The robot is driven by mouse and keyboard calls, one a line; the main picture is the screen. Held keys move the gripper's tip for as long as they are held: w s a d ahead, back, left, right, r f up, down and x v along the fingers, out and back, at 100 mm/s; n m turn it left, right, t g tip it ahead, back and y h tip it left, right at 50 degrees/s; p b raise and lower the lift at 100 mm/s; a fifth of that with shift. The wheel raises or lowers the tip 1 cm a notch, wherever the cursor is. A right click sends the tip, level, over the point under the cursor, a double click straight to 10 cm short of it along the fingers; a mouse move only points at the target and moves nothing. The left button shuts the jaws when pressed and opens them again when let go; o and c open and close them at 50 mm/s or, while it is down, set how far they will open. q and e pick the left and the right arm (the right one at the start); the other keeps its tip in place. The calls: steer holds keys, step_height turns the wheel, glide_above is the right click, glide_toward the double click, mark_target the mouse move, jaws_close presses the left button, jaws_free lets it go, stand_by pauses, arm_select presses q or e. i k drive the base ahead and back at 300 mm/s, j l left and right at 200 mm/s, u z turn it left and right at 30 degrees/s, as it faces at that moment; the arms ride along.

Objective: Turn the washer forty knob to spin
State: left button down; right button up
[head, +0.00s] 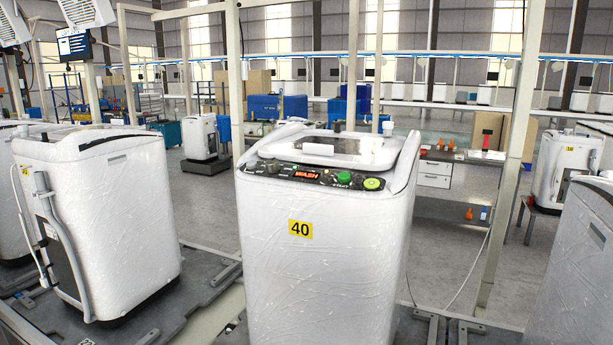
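Washer forty (318,255) stands upright in the middle of the head view, wrapped in clear film, with a yellow "40" label (300,229) on its front. Its dark control panel (285,170) runs along the top front edge. A red lit display (306,175) appears to read "WASH". A green button (344,177) sits right of it, with small lettering that looks like "START" below. A round yellow-green control, probably the knob (373,184), is at the panel's right end; its pointer is too small to read. The lid (330,148) looks closed. Neither of my grippers is in view.
Another wrapped washer (120,220) with a grey hose stands at left on dark pallets (110,325). A washer (575,270) is cut off at right. A pale frame post (508,160) rises right of washer forty. Open floor (215,210) lies between the left washer and washer forty.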

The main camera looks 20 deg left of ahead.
mark_target(272, 163)
steer(key=i+l+u, duration=0.1)
steer(key=l+u, duration=0.8)
steer(key=l, duration=0.15)
steer(key=i+l, duration=0.05)
